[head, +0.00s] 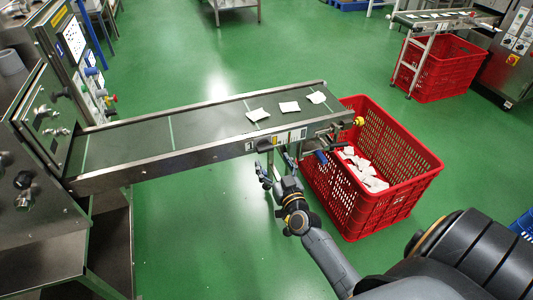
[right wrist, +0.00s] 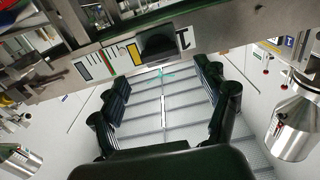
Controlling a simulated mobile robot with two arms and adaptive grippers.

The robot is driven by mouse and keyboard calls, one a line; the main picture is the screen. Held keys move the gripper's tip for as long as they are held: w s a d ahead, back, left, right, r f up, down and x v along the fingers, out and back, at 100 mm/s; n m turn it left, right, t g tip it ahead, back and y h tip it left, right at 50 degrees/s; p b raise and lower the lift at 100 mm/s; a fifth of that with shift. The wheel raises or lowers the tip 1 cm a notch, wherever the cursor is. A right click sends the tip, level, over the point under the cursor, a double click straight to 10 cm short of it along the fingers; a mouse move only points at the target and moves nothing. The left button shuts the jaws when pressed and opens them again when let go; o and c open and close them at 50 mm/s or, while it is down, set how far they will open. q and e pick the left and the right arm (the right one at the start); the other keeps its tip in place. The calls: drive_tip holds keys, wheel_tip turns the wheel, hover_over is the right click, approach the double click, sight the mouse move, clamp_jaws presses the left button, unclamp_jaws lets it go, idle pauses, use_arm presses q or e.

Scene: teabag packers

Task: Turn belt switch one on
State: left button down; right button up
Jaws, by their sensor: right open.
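The conveyor belt (head: 200,122) runs from the machine on the left towards a red crate. A label strip (head: 290,137) is on its near side rail, close to the crate end. In the right wrist view, a dark box-like part (right wrist: 160,43), which looks like the switch, sits on the rail between coloured labels (right wrist: 110,57). Its on or off position cannot be told. My right gripper (head: 273,172) is just below and in front of the rail. It is open and empty, and its two fingers (right wrist: 163,92) point at the rail, apart from the dark part. My left gripper is not in view.
White teabags (head: 289,107) lie on the belt. A red crate (head: 405,205) holding more stands at the belt's end, right of my gripper. A machine with knobs (head: 45,120) is at the left. Another red crate (head: 455,75) is far right. Green floor is clear below the belt.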

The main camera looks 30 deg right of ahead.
sight(266, 150)
drive_tip(key=x, duration=0.4)
drive_tip(key=shift+w+b, duration=0.2)
drive_tip(key=shift+b, duration=0.1)
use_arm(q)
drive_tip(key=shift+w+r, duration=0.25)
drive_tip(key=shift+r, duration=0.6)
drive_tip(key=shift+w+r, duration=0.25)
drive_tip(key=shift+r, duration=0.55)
use_arm(e)
drive_tip(key=shift+w+d, duration=0.15)
drive_tip(key=shift+w, duration=0.45)
drive_tip(key=c, duration=1.2)
